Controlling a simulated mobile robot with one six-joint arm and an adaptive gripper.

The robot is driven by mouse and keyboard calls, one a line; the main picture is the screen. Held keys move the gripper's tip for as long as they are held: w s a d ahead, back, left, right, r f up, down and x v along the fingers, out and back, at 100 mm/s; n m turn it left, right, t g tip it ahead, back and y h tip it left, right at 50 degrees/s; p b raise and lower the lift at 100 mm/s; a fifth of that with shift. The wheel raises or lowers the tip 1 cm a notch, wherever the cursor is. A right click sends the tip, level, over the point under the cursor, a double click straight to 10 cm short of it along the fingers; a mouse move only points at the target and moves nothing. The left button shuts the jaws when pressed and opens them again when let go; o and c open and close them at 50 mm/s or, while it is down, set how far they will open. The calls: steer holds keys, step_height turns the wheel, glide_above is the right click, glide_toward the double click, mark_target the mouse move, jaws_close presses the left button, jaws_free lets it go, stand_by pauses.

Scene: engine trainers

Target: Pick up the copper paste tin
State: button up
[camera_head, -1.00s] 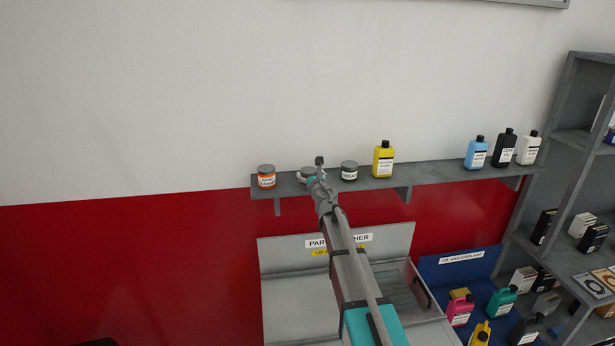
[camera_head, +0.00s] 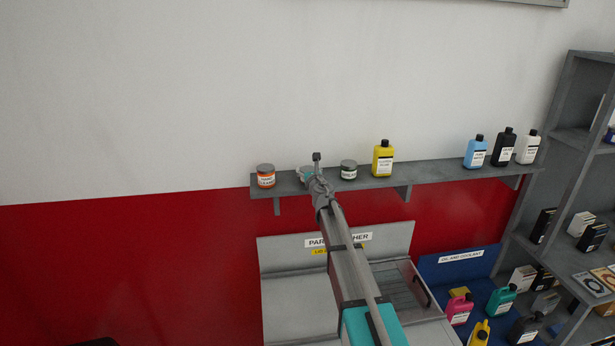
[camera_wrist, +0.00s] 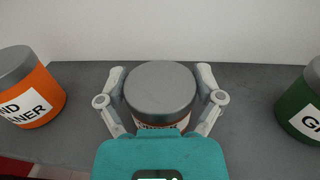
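The copper paste tin is a round tin with a grey lid (camera_wrist: 160,88) and a brownish body, standing on the wall shelf in the wrist view. Its label is mostly hidden behind the teal part of my gripper. My gripper (camera_wrist: 160,76) is open, with one finger on each side of the tin. Narrow gaps seem to show between fingers and tin; I cannot tell if either finger touches it. In the head view my gripper (camera_head: 312,172) is over the shelf and hides most of the tin.
On the grey shelf (camera_head: 430,178), an orange tin (camera_head: 266,177) stands to the left and a dark green tin (camera_head: 349,170) to the right. A yellow bottle (camera_head: 383,159) and several other bottles stand further right. The wall is close behind. A parts washer (camera_head: 290,285) is below.

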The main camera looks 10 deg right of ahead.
mark_target(308, 168)
steer(key=c, duration=0.6)
steer(key=shift+o, duration=0.2)
steer(key=shift+r, duration=0.2)
step_height(308, 168, up, 9)
steer(key=p, duration=0.9)
steer(key=shift+r+p, duration=0.2)
steer(key=shift+p, duration=0.2)
